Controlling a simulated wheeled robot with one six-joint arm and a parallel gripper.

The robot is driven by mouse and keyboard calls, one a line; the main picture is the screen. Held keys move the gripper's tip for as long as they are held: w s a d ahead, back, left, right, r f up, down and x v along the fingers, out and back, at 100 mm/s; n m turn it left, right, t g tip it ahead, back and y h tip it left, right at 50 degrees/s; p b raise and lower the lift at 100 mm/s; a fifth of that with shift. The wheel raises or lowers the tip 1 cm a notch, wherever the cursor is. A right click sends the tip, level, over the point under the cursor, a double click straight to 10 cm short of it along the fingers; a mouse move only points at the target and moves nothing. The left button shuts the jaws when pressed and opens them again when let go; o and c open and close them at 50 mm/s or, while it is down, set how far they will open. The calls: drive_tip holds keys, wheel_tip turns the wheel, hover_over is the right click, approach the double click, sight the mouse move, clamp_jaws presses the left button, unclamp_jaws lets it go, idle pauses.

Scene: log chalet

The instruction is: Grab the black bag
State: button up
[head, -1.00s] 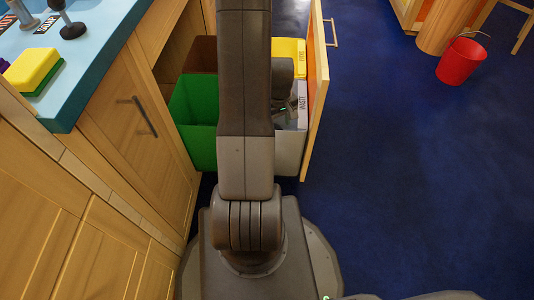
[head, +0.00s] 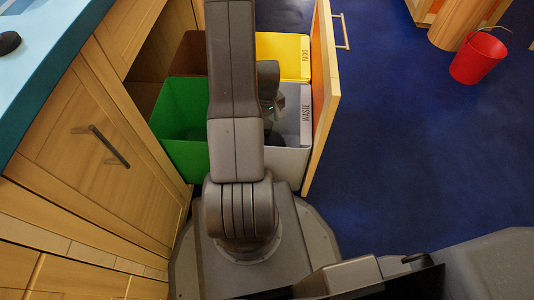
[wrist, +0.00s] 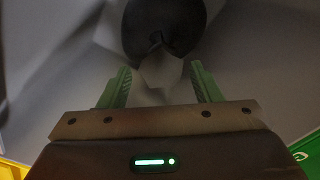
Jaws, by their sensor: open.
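The black bag (wrist: 165,28) shows at the top of the wrist view as a dark, rounded bundle with a notch at its lower edge. It lies inside the pale bin labelled WASTE (head: 294,158). My gripper (wrist: 161,78) is open, its two green fingers pointing at the bag. The bag lies just past the fingertips, and a pale, crumpled-looking piece sits between the bag and the fingers. Whether anything touches the fingers I cannot tell. In the head view my arm hides most of the gripper and the bin's inside.
A green bin (head: 188,150), a brown bin (head: 190,52) and a yellow bin (head: 283,52) share the pulled-out drawer. Its wooden front (head: 323,95) stands at the right. Cabinets with a blue counter (head: 50,62) line the left. A red bucket (head: 477,60) stands on open blue floor.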

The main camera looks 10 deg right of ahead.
drive_tip(key=f, duration=0.1)
drive_tip(key=f+b, duration=0.1)
drive_tip(key=f, duration=0.1)
drive_tip(key=f+b, duration=0.1)
drive_tip(key=f, duration=0.1)
drive_tip(key=shift+s+f, duration=0.1)
drive_tip(key=shift+s, duration=0.15)
clamp_jaws()
idle(1.1)
